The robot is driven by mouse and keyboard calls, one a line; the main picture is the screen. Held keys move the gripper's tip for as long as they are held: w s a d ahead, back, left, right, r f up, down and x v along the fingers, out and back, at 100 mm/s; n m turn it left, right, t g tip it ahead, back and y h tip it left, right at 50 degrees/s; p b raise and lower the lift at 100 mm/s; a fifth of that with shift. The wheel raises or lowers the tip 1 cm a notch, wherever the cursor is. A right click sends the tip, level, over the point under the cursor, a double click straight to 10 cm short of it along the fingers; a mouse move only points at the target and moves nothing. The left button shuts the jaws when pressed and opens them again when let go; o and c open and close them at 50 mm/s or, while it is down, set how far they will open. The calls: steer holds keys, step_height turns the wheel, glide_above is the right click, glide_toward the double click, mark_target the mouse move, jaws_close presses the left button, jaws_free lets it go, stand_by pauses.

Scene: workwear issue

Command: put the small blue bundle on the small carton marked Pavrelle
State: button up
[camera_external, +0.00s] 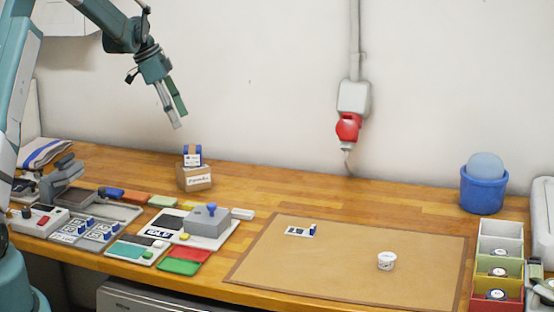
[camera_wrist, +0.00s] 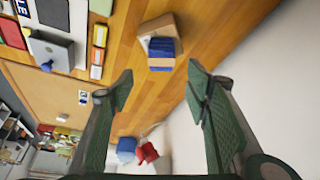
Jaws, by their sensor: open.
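The small blue bundle (camera_external: 193,155), with a pale label band, rests on top of a small brown carton (camera_external: 195,182) near the back of the table. The carton carries dark lettering on its front, too small to read surely. In the wrist view the blue bundle (camera_wrist: 161,47) sits on the carton (camera_wrist: 155,26), ahead of the fingertips. My gripper (camera_external: 179,118) is open and empty, up and to the left of the bundle, apart from it. Its two green fingers (camera_wrist: 160,76) show well apart in the wrist view.
A brown mat (camera_external: 340,260) holds a white cup (camera_external: 387,261) and a small white card (camera_external: 299,231). A blue tub (camera_external: 483,190) and stacked bins (camera_external: 500,245) stand right.

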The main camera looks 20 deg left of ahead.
steer(key=s+d+r+n+t+y, duration=0.1)
steer(key=s+d+r+n, duration=0.15)
steer(key=s+r, duration=0.85)
steer(key=s+d+r+n+t+y, duration=0.1)
steer(key=s+r+n, duration=0.45)
steer(key=s, duration=1.05)
steer(key=s+f+n+t+y, duration=0.2)
steer(key=s+n, duration=0.3)
steer(key=s, duration=2.5)
steer(key=shift+a+f+t, duration=0.4)
steer(key=shift+f+t, duration=0.15)
steer(key=shift+t, duration=0.15)
